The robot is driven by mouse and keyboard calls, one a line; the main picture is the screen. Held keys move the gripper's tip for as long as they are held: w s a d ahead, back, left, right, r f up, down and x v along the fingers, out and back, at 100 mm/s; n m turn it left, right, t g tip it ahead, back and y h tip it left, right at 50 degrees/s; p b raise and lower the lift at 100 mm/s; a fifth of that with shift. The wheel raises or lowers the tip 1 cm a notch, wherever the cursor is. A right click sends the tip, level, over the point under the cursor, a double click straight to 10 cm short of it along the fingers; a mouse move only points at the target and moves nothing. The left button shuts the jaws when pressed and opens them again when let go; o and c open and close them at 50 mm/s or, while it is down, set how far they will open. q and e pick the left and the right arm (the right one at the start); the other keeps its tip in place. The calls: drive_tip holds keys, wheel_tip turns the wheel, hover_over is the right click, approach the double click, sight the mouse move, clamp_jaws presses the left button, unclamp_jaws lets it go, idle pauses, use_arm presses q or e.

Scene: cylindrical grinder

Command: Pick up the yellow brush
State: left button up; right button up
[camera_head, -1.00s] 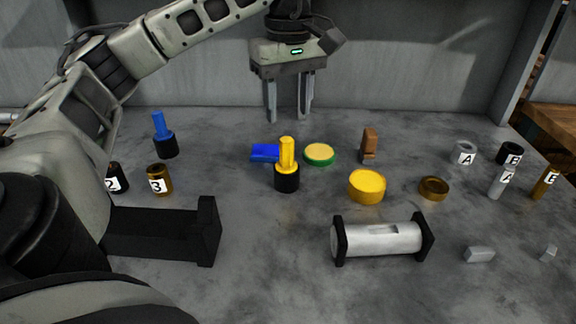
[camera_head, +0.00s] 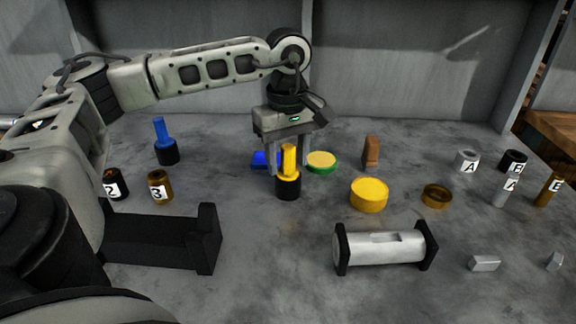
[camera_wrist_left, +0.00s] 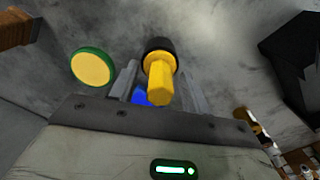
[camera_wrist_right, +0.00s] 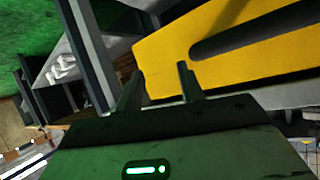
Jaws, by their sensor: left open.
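The yellow brush (camera_head: 288,160), a yellow handle on a black round base, stands upright near the middle of the table. My left gripper (camera_head: 287,172) is open and low at the brush, with its fingers pointing down and showing to either side of the handle. The left wrist view shows the yellow handle (camera_wrist_left: 160,82) in line with the gap between the fingers (camera_wrist_left: 160,85). I cannot tell whether the handle is fully between them or just in front. My right gripper (camera_wrist_right: 158,92) shows only in its own wrist view, fingers apart and empty.
A blue block (camera_head: 259,160) lies just behind the brush, partly hidden by the gripper. A green-rimmed yellow disc (camera_head: 321,162) is close on the right. A blue-handled brush (camera_head: 162,142) stands at left. A silver cylinder in a black holder (camera_head: 385,247) lies in front right.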

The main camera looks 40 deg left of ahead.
use_arm(q)
clamp_jaws()
drive_tip(key=shift+r, duration=0.1)
